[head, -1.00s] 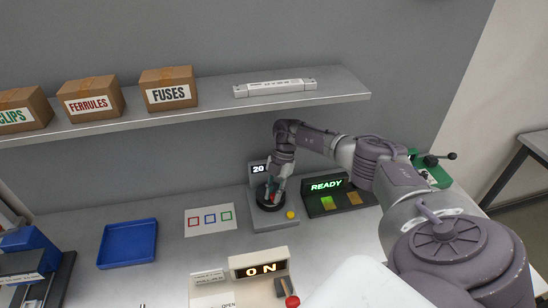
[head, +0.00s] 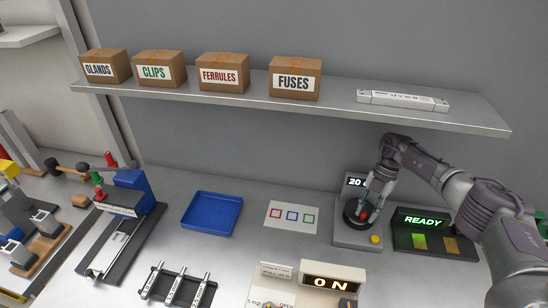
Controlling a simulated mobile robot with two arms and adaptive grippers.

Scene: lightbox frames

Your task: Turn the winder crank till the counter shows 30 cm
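The winder (head: 345,240) is a grey unit on the bench at the right, with a yellow button at its front right corner. Its counter (head: 355,182) shows "20", and its right edge is partly covered by my arm. A black round part with some red on it (head: 354,216), seemingly the crank, sits on top. My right gripper (head: 364,212) points down onto this part. The fingers are small and overlap it, so I cannot tell whether they are shut on the crank handle. My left gripper is not in view.
A black unit (head: 440,252) reading "READY" stands right of the winder. A blue tray (head: 212,213) and a card with coloured squares (head: 291,216) lie to the left. An "ON" box (head: 333,274) stands in front. A shelf (head: 210,98) with boxes runs above.

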